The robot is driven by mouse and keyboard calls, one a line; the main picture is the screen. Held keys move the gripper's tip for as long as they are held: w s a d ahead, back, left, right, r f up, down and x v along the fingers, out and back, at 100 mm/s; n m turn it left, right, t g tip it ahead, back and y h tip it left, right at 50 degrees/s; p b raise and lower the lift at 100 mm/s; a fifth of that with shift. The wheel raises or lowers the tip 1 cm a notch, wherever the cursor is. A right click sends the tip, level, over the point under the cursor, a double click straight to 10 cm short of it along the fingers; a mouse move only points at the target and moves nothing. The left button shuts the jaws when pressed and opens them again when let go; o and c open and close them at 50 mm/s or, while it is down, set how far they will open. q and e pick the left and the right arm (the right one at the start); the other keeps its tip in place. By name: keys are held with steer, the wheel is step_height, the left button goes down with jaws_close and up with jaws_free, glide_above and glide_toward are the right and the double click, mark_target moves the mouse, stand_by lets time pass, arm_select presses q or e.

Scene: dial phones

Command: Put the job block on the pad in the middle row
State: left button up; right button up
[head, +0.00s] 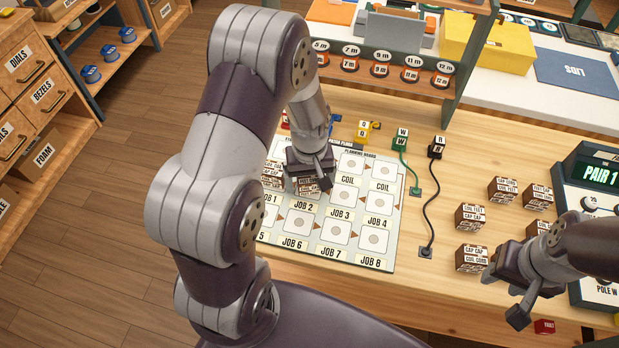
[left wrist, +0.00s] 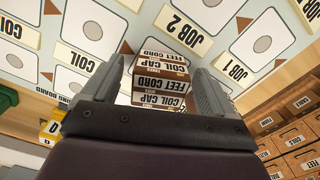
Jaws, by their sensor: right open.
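A brown job block (head: 308,186) with white labels is under my left gripper (head: 311,176), over the middle row of the printed board (head: 335,255). In the left wrist view the block (left wrist: 161,82) stands between the two fingers of my left gripper (left wrist: 162,80), its labels reading COIL CAP and FEET CORD. The fingers lie close along its sides; whether they press on it I cannot tell. The pad beneath it is hidden. My right gripper (head: 504,290) is open and empty at the right, beside several other labelled blocks (head: 471,258).
More labelled blocks (head: 272,170) are at the board's left edge, partly behind my arm. A green cord (head: 408,172) and a black cord (head: 431,200) lie right of the board. A dial panel (head: 600,180) stands at the right; a rack of reels (head: 380,70) is behind.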

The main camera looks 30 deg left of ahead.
mark_target(310, 178)
arm_select(q)
steer(key=shift+r, duration=0.1)
step_height(310, 178, up, 12)
steer(key=s+d+f+m+t, duration=0.1)
steer(key=s+d+m, duration=0.4)
steer(key=s+m, duration=0.2)
steer(key=shift+s+p, duration=0.4)
steer(key=shift+s, duration=0.25)
